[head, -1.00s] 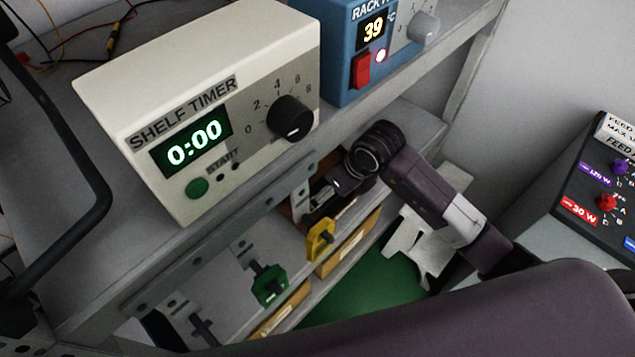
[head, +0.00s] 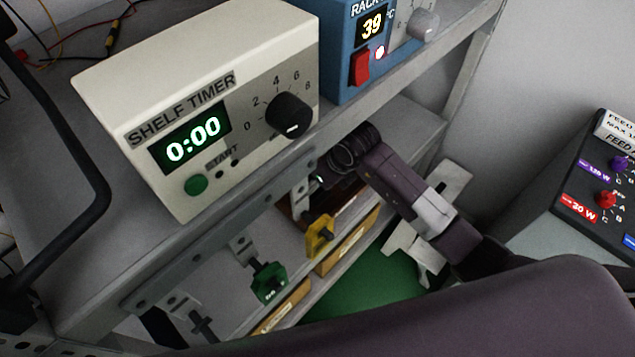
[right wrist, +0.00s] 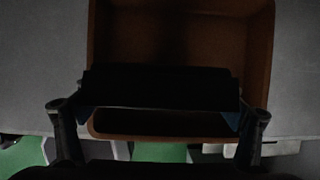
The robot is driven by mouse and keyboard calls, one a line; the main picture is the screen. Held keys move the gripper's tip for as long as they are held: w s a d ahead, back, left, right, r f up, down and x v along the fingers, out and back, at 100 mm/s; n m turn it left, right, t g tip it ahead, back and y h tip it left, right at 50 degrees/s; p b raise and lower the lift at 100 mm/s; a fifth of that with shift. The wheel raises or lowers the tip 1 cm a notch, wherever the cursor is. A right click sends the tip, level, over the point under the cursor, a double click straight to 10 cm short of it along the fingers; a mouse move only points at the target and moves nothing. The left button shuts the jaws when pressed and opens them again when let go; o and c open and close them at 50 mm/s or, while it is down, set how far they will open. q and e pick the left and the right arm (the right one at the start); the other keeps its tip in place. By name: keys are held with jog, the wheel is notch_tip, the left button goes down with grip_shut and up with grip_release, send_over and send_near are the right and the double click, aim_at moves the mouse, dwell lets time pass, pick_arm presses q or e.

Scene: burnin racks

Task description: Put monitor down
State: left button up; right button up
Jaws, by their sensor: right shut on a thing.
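The monitor (right wrist: 160,88) appears as a dark block with blue bits at its lower corners in the right wrist view, too dark to make out in detail. My right gripper (right wrist: 160,112) is shut on it, with one finger at each side. Beyond the block is an open brown bin (right wrist: 261,60); I cannot tell whether the block touches it. In the head view my right arm reaches in under the upper shelf, where its gripper end is mostly hidden and the monitor cannot be made out. My left gripper is not in view.
A cream shelf timer (head: 230,140) reading 0:00 and a blue rack unit (head: 350,85) reading 39 stand on the upper shelf. Green (head: 269,284) and yellow (head: 319,238) tagged parts hang along its front. Labelled boxes (head: 348,246) sit below. A control panel (head: 610,190) is at right.

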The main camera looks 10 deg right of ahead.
jog(key=shift+f, duration=0.3)
jog(key=o, duration=1.2)
jog(key=shift+r, duration=0.45)
jog(key=v, duration=0.2)
jog(key=shift+d+r+p, duration=0.1)
jog(key=shift+r+p, duration=0.25)
jog(key=s+d, duration=0.2)
jog(key=s, duration=0.1)
jog(key=s+d+b, duration=0.1)
jog(key=s+d, duration=0.1)
jog(key=s, duration=0.2)
jog(key=s+d+b, duration=0.1)
jog(key=s+d, duration=0.1)
jog(key=s, duration=0.1)
jog(key=shift+s+d+r, duration=0.25)
jog(key=shift+r, duration=0.05)
